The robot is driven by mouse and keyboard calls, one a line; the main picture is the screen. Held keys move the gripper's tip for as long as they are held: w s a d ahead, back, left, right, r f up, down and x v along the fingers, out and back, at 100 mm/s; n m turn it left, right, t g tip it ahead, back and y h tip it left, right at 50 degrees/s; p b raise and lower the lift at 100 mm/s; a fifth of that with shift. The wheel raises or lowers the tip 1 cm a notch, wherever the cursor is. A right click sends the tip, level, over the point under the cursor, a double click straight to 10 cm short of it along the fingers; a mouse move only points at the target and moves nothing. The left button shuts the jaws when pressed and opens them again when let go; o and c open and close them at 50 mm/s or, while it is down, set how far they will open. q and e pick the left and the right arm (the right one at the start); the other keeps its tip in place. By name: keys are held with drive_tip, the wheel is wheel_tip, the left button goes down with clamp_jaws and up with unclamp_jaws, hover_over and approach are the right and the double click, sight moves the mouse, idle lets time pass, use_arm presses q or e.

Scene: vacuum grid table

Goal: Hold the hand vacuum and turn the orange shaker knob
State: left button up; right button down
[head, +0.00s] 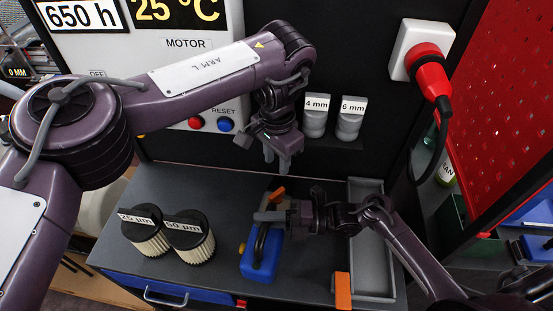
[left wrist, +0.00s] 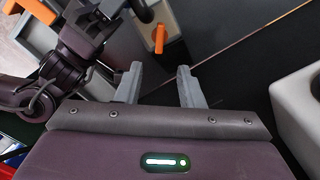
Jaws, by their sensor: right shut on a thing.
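The blue hand vacuum (head: 260,258) with a black handle is on the dark worktop, in front of my right gripper (head: 268,215). My right gripper is shut on the vacuum's upper part; the exact contact is partly hidden. The orange shaker knob (head: 277,195) shows just behind the right gripper. It also shows in the left wrist view (left wrist: 159,38), upright on a grey part. My left gripper (head: 277,161) is above and behind the knob in the head view. In the left wrist view its two fingers (left wrist: 159,85) are apart and empty, with the knob beyond them.
Two labelled filters (head: 145,238) (head: 188,238) stand left of the vacuum.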

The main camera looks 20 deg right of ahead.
sight(274, 194)
use_arm(q)
drive_tip(key=shift+s+a+f+t+h, duration=0.9)
drive_tip(key=shift+s+a+h, duration=0.45)
drive_tip(key=shift+a+h, duration=0.9)
drive_tip(key=shift+y, duration=0.25)
drive_tip(key=x, duration=1.1)
drive_tip(key=shift+w+a+f, duration=0.1)
drive_tip(key=shift+w+f, duration=0.15)
clamp_jaws()
